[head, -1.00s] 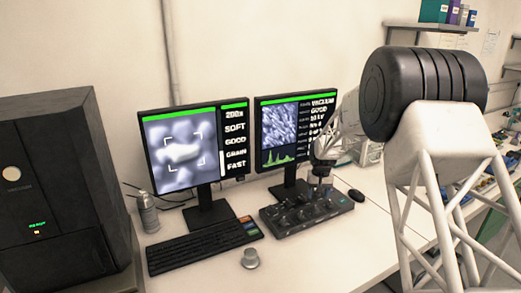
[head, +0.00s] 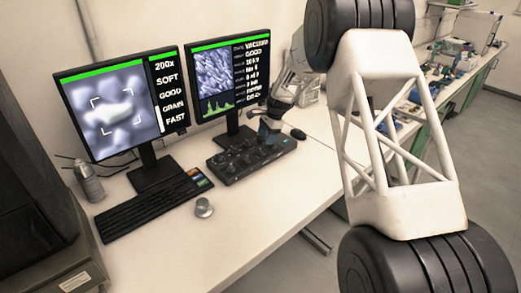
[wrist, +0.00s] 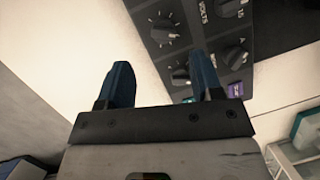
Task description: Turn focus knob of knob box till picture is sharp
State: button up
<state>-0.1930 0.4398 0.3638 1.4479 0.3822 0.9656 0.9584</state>
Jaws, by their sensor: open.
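The dark knob box (head: 232,166) lies on the white desk in front of the right monitor, with several black knobs on top. It also shows in the wrist view (wrist: 205,30); a large knob (wrist: 165,33) is near its left edge and another knob (wrist: 236,57) is at the right. I cannot read which is the focus knob. My gripper (wrist: 160,70) is open, its blue fingers apart with nothing between them, over the box's edge. In the head view my gripper (head: 268,128) is at the box's back right. The left monitor (head: 125,100) shows a blurred grey picture and "SOFT".
The right monitor (head: 215,80) shows a grainy picture and readouts. A keyboard (head: 158,205), a small metal knob-like piece (head: 204,208) and a bottle (head: 88,182) stand on the desk. A mouse (head: 298,134) is right of the box. Desk front is clear.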

aim_at(260, 150)
jog(key=m, duration=0.2)
jog(key=m+y, duration=0.1)
jog(key=shift+w+d+r+m, duration=0.1)
jog(key=shift+w+d+m, duration=0.15)
jog(key=shift+w+m, duration=0.05)
jog(key=shift+f, duration=0.2)
jog(key=shift+x, duration=3.75)
jog(key=shift+c, duration=0.2)
jog(key=c, duration=0.9)
